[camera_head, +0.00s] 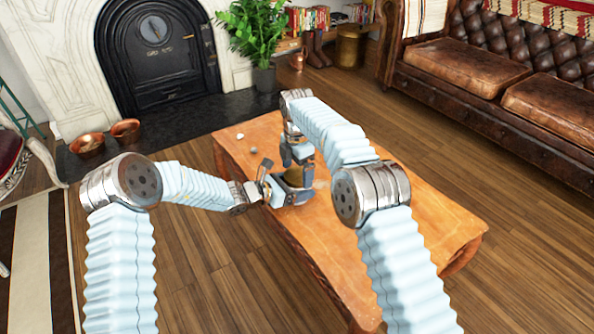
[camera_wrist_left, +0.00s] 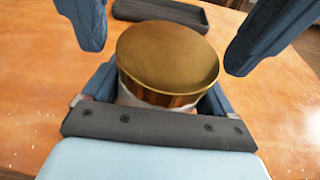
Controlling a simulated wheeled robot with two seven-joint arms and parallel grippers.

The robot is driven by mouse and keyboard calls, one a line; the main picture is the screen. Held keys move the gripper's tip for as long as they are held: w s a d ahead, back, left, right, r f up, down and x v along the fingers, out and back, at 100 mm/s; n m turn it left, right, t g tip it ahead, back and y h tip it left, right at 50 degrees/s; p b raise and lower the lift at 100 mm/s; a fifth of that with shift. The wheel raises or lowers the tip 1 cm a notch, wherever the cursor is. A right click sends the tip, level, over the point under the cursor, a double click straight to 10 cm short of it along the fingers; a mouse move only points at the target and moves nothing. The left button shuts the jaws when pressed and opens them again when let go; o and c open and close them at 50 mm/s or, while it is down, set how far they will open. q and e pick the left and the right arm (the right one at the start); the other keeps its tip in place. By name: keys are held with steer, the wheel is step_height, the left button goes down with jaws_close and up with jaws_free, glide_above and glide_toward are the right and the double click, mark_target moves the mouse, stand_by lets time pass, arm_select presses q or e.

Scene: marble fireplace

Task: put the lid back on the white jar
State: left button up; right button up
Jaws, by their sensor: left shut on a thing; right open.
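The white jar (camera_wrist_left: 135,98) stands in the left wrist view with only a strip of its wall showing. The round gold lid (camera_wrist_left: 165,55) covers its top and looks level; whether it is fully seated I cannot tell. My left gripper (camera_wrist_left: 158,105) is shut on the jar, one finger on each side, below the lid. In the head view, the lid (camera_head: 298,176) is a small gold patch and the left gripper partly hides the jar. My right gripper (camera_head: 296,166) is open above it; its fingers show apart on either side of the lid in the left wrist view (camera_wrist_left: 165,32).
The orange wooden table (camera_head: 410,220) has free room at the right and front. A dark tray (camera_wrist_left: 160,12) lies beyond the jar. Two small pale objects (camera_head: 246,143) lie near the table's far left corner. A leather sofa (camera_head: 480,80) stands behind.

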steer(key=shift+f, duration=0.45)
steer(key=c, duration=1.1)
steer(key=m, duration=0.6)
steer(key=shift+m, duration=0.3)
steer(key=o, duration=1.1)
